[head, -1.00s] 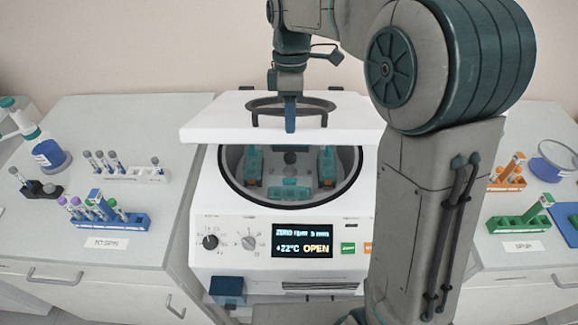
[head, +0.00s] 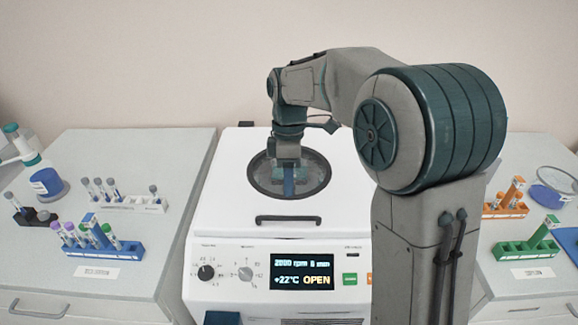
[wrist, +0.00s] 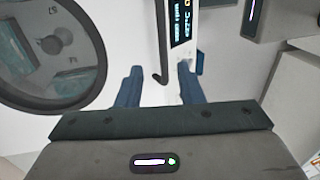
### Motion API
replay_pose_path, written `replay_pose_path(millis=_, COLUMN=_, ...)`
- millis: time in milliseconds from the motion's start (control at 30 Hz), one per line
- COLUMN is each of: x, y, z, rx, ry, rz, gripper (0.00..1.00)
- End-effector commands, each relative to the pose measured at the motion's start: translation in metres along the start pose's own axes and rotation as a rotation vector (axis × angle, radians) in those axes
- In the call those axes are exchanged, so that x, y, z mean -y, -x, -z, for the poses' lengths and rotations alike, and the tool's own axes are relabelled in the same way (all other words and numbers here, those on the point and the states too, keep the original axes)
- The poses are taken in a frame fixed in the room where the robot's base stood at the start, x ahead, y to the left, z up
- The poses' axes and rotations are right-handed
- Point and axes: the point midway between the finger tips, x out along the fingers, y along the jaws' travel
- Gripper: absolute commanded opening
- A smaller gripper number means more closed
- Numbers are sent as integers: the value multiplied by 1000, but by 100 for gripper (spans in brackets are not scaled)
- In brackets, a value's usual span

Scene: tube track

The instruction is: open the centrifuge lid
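The white centrifuge lid (head: 230,195) lies flat over the centrifuge. Its round dark-rimmed window sits in the middle, and its dark bar handle (head: 288,219) is near the front edge. The handle also shows in the wrist view (wrist: 160,45). My gripper (head: 289,188) points down over the window in the head view, apart from the handle. In the wrist view my gripper (wrist: 158,80) has its two blue fingers spread, with one end of the handle showing between them and nothing gripped. The centrifuge display (head: 303,272) reads OPEN.
Tube racks stand on the left bench, among them a blue rack (head: 105,248) and a white rack (head: 130,203). Orange (head: 505,207) and green (head: 527,250) racks stand on the right bench. My arm hides part of the centrifuge's right side.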

Motion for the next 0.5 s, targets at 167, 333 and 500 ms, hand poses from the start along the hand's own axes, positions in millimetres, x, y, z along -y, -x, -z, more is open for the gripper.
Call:
replay_pose_path(millis=167, x=2, y=1, z=-3, rx=-1, ry=-15, rz=-5, gripper=34)
replay_pose_path(millis=333, x=20, y=10, z=-24, rx=-12, ry=-170, rz=-56, gripper=34)
replay_pose_path(millis=500, x=57, y=16, z=-58, rx=-52, ry=-467, rz=-148, gripper=34)
